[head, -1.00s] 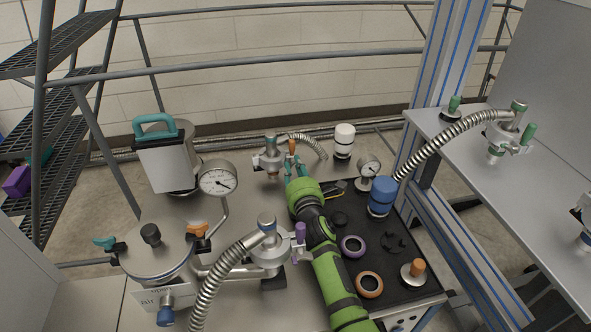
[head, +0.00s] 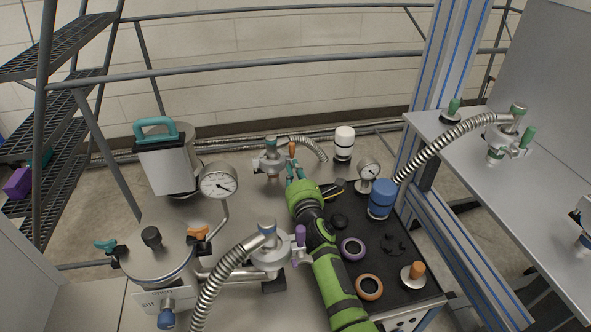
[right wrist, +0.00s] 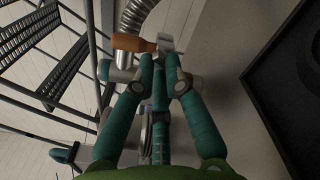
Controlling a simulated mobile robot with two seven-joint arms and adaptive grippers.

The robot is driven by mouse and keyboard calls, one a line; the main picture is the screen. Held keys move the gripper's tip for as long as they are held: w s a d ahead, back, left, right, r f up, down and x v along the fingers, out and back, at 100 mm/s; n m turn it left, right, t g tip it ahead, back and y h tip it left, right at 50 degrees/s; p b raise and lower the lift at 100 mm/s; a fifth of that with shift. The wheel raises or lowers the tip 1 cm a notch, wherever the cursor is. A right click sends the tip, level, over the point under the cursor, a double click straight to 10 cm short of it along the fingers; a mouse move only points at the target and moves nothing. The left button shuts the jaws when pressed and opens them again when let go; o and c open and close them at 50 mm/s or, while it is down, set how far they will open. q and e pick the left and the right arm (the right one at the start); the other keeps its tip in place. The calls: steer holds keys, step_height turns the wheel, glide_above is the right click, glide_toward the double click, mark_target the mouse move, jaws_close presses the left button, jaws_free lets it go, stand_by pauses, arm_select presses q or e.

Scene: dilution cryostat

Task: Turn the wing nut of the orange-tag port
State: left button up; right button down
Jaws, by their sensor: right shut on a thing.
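The orange-tag port is a small metal clamp fitting (head: 271,162) at the back middle of the bench, with a corrugated hose leaving it to the right. Its wing nut, with an orange handle (head: 292,150), stands up at its right side. In the right wrist view the orange handle (right wrist: 131,43) lies sideways just beyond my fingertips. My right gripper (head: 291,168), with teal fingers, reaches the port from the front. It also shows in the right wrist view (right wrist: 158,65), shut on the wing nut; the fingers partly hide the grip. My left gripper is out of view.
A purple-tag port (head: 268,250) with a corrugated hose stands left of my right forearm. A pressure gauge (head: 219,181) and a teal-handled container (head: 168,162) stand left of the orange-tag port. A white-capped part (head: 344,142) and a blue cylinder (head: 382,198) stand to the right.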

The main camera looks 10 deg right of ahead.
steer(key=n+p, duration=0.1)
steer(key=n, duration=0.5)
steer(key=shift+a, duration=0.15)
steer(key=n, duration=0.4)
steer(key=shift+f, duration=0.1)
steer(key=n, duration=0.3)
steer(key=shift+a+f+n, duration=0.1)
steer(key=shift+n, duration=0.3)
steer(key=n+p, duration=0.1)
steer(key=n, duration=0.5)
steer(key=shift+f, duration=0.15)
steer(key=n+p, duration=0.1)
steer(key=n, duration=0.6)
steer(key=shift+f, duration=0.1)
steer(key=c, duration=1.6)
jaws_free()
steer(key=shift+o, duration=0.2)
